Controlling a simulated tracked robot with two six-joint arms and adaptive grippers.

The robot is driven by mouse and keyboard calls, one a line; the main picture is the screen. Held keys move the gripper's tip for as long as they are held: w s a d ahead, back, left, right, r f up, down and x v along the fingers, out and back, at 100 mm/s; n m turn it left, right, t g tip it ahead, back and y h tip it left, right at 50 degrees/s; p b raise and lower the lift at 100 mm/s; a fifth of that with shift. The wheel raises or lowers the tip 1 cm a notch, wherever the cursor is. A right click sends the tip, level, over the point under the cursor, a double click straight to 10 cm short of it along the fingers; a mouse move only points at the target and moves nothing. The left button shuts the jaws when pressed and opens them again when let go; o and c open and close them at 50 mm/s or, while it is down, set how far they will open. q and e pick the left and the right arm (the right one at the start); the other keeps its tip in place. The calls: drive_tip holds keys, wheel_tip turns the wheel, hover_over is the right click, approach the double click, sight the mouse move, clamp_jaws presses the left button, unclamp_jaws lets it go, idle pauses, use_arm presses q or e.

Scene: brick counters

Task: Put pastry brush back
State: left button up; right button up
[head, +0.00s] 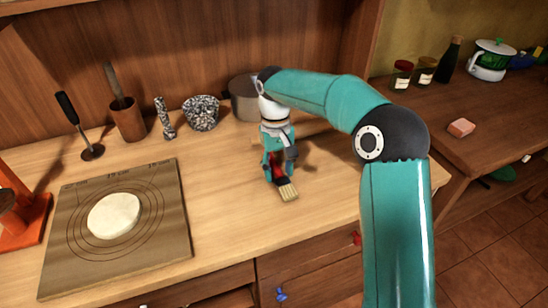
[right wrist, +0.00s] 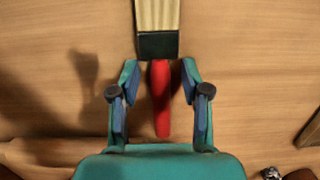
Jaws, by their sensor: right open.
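The pastry brush lies on the wooden counter, its pale bristles (head: 288,192) toward the front edge in the head view. In the right wrist view its red handle (right wrist: 161,98) points down the picture and its bristles (right wrist: 157,15) are at the top. My right gripper (head: 276,172) points down over the brush. In the right wrist view the gripper (right wrist: 160,90) is open, with one finger on each side of the red handle and a gap on both sides. My left gripper is not in view.
A wooden crock (head: 128,124) with a dark stick, a speckled mortar (head: 201,113) and a grey pot (head: 244,99) stand along the back. A pastry board (head: 168,236) with dough (head: 114,215) lies left. Counter between board and brush is clear.

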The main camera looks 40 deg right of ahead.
sight(276, 166)
wheel_tip(276, 166, up, 12)
drive_tip(key=w+p, duration=0.1)
drive_tip(key=p, duration=0.1)
drive_tip(key=shift+w+d+p, duration=0.2)
drive_tip(key=shift+w+p, duration=0.15)
drive_tip(key=shift+s, duration=0.1)
